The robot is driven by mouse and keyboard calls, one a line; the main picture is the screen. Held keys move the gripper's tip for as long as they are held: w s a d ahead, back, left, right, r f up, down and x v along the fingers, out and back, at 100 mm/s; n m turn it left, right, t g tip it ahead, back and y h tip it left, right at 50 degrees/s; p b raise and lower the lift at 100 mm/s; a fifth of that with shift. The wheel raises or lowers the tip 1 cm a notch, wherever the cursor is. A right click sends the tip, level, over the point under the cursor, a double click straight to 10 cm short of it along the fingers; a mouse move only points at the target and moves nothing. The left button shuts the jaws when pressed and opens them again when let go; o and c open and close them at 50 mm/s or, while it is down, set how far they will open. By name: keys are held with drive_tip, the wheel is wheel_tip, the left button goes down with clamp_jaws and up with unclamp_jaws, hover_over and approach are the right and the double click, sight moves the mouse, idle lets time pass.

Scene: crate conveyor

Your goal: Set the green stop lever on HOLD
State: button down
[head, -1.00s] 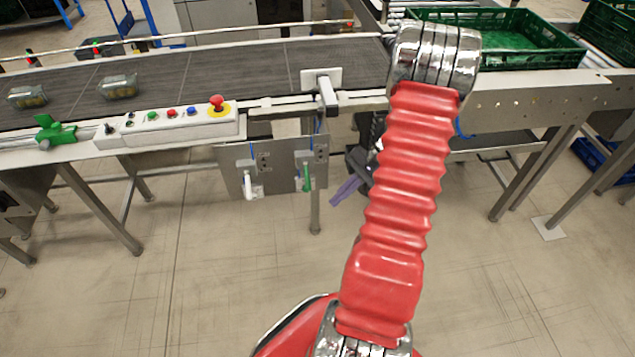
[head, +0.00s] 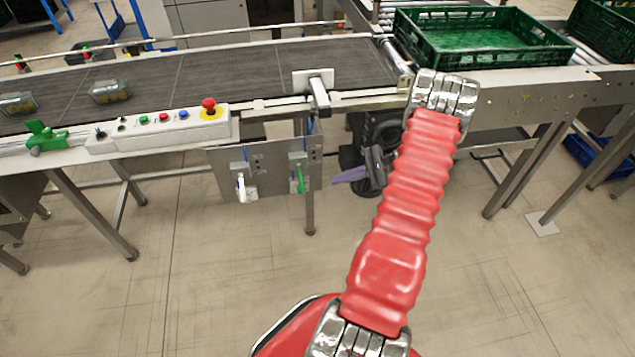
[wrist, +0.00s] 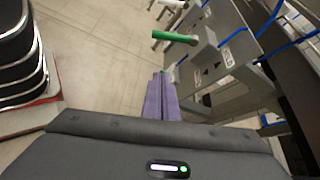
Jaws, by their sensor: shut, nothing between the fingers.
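The green stop lever (head: 300,178) sits on a grey metal plate (head: 262,160) hanging under the conveyor's front edge. In the head view its handle points down. In the wrist view the green lever (wrist: 175,37) sticks out from the plate, beyond my fingertips. A white lever (head: 241,187) is on the same plate, left of the green one. My gripper (head: 337,179) is shut and empty, its purple fingers pointing left at the green lever from a short distance right of it, apart from it. The fingers (wrist: 160,78) also show in the wrist view.
The conveyor belt (head: 190,75) runs above the plate. A control box (head: 165,127) with buttons and a red mushroom button is on its front edge. A green clamp-like part (head: 45,138) is farther left. A green crate (head: 485,55) stands at the right. Table legs flank open floor.

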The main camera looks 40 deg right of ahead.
drive_tip(key=w+a+f, duration=0.1)
drive_tip(key=w+a, duration=0.4)
drive_tip(key=a, duration=0.2)
drive_tip(key=shift+w+a, duration=0.25)
drive_tip(key=shift+w, duration=0.1)
idle(0.4)
drive_tip(key=shift+a, duration=0.1)
idle(0.4)
